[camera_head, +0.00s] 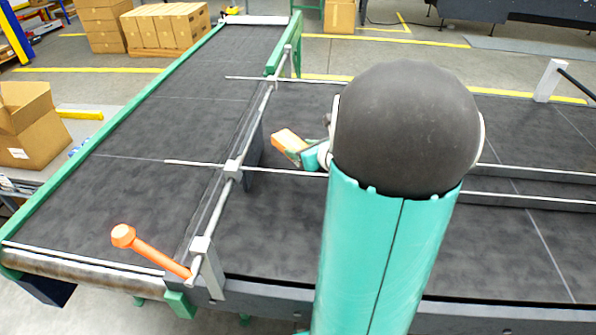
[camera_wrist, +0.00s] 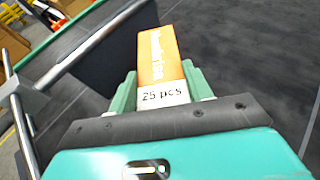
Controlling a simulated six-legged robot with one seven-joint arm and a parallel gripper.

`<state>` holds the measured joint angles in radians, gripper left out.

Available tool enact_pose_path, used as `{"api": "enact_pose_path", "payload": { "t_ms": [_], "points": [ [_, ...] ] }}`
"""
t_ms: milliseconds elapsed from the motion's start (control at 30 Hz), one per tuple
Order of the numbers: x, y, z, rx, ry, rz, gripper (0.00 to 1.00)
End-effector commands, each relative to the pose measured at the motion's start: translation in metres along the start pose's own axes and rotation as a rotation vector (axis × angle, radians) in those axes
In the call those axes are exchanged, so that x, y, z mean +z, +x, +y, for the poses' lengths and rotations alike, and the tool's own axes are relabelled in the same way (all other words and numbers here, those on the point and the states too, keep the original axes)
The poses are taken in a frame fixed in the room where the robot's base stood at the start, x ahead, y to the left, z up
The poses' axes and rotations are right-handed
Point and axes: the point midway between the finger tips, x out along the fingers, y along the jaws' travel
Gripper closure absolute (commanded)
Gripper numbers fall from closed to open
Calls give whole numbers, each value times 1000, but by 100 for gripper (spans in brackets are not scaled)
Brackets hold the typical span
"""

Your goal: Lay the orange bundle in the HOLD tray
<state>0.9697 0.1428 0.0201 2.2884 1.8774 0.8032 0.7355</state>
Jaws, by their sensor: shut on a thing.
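The orange bundle (camera_head: 288,141) shows just left of my dark arm joint in the head view, above the dark belt. In the wrist view the bundle (camera_wrist: 158,58) is an orange block with a white end marked "25 pcs". My gripper (camera_wrist: 162,88) has its green fingers closed on the sides of the bundle. In the head view most of my gripper (camera_head: 312,154) is hidden behind my arm. I cannot make out a HOLD tray in either view.
A metal rail (camera_head: 233,170) with cross rods runs beside the bundle, with an orange handle (camera_head: 150,252) at its near end. A dark conveyor belt (camera_head: 140,130) lies left. An open carton (camera_head: 28,125) and stacked boxes (camera_head: 165,27) stand beyond it.

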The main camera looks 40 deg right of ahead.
Motion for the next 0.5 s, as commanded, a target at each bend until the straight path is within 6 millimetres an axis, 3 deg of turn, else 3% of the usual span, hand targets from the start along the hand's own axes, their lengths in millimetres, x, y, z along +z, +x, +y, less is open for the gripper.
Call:
{"api": "enact_pose_path", "payload": {
  "t_ms": [200, 500],
  "points": [
    [-39, 14, 1, 1, 7, 3, 76],
    [-72, 29, 1, 1, 6, 3, 76]
  ]
}}
